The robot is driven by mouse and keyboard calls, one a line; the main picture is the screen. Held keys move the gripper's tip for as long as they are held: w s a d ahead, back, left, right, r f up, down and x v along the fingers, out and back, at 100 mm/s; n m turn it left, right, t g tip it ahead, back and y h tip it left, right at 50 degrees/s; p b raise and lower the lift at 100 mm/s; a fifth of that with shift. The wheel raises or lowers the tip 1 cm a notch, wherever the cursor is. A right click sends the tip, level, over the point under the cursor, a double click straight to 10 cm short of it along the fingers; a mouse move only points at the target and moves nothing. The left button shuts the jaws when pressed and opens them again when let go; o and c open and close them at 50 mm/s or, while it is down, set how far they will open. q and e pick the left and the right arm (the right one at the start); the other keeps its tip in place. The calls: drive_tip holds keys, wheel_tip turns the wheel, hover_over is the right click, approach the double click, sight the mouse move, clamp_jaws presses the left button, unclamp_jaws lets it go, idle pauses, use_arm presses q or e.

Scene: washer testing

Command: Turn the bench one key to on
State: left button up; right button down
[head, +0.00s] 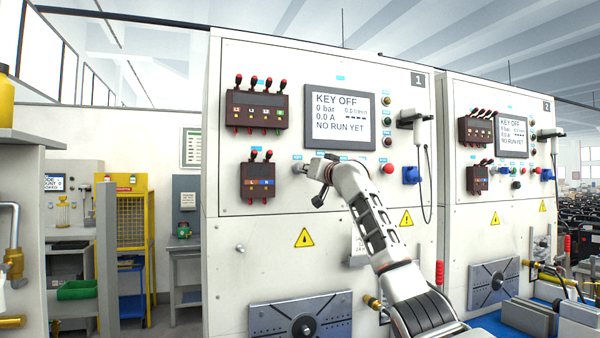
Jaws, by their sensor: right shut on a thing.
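Bench one (240,200) is the white cabinet with a plate marked 1 at its top right. Its screen (340,117) reads KEY OFF, 0 bar, 0.0 A, NO RUN YET. My right arm reaches up from the lower right to the row of controls below the screen. My right gripper (309,174) is there, shut on the key (298,168) at the left end of that row. The gripper and wrist hide most of the key and some controls beside it. My left gripper is not in view.
Red-levered switch boxes (257,105) are left of the screen. A red button (387,168), a blue socket (411,175) and a hanging handheld tool (411,122) are to the right. Bench two (490,220) stands further right. A yellow cage (131,220) is at the left.

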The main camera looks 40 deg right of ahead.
drive_tip(key=shift+m, duration=0.3)
drive_tip(key=m, duration=0.3)
drive_tip(key=shift+a+f+h+b, duration=0.1)
drive_tip(key=shift+a+h+b, duration=0.1)
drive_tip(key=shift+h+b, duration=0.15)
drive_tip(key=shift+d+m, duration=0.1)
drive_tip(key=shift+m, duration=0.4)
drive_tip(key=m, duration=0.2)
drive_tip(key=shift+w+m+h, duration=0.1)
drive_tip(key=shift+m+h, duration=0.15)
drive_tip(key=shift+m, duration=0.75)
